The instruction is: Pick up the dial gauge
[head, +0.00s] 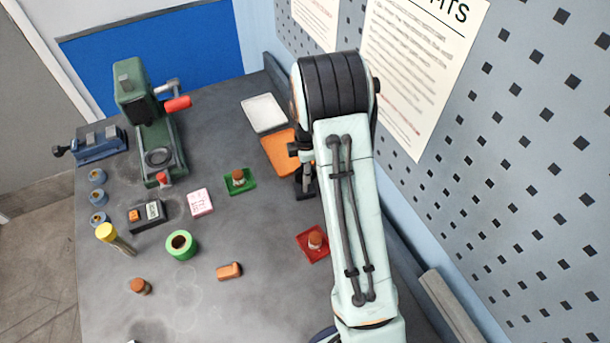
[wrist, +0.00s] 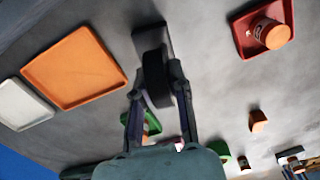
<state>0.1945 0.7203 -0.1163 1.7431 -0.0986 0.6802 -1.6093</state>
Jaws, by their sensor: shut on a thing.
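The dial gauge (wrist: 154,66) appears in the wrist view as a dark, round-edged body between the fingers; its face is not visible. My gripper (wrist: 157,84) is shut on it, with one finger on each side. A dark, flat block (wrist: 151,36) shows just beyond the gauge; I cannot tell whether the two touch. In the head view my gripper (head: 306,172) is partly hidden by my arm, right of the orange tray (head: 277,152), and the gauge cannot be made out clearly there.
A white tray (head: 264,113) lies behind the orange one. A red tray (head: 304,253) with a brown-orange jar is nearer, beside my arm. A green tray (head: 247,188), green ring (head: 172,253) and green press (head: 131,92) stand left. The pegboard wall (head: 500,190) bounds the right.

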